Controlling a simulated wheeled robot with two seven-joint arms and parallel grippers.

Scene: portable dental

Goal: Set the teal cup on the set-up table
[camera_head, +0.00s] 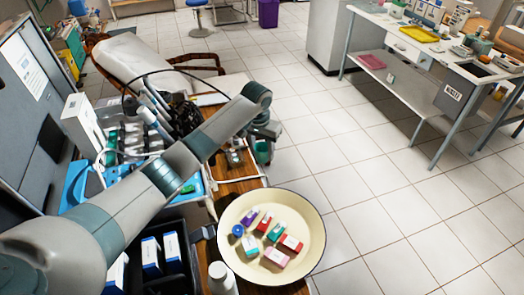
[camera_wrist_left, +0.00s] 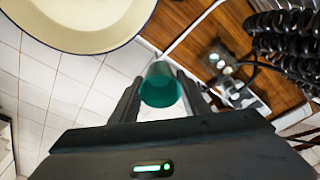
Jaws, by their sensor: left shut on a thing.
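The teal cup (camera_wrist_left: 160,90) is between the two fingers of my left gripper (camera_wrist_left: 160,103) in the left wrist view, and the gripper is shut on it. In the head view the cup (camera_head: 263,152) shows small below my left gripper (camera_head: 264,133), beside the wooden table's right edge. Floor tiles show behind the cup in the wrist view. A white table (camera_head: 428,48) with trays and small items stands at the back right. I cannot tell from the pictures whether it is the set-up table. My right gripper is not in view.
A cream round bowl (camera_head: 313,245) with several small boxes sits at the wooden table's (camera_head: 240,187) near right side. A coiled black cord (camera_wrist_left: 290,30) lies close to my left gripper in the wrist view. Clear tiled floor (camera_head: 350,150) lies between the tables.

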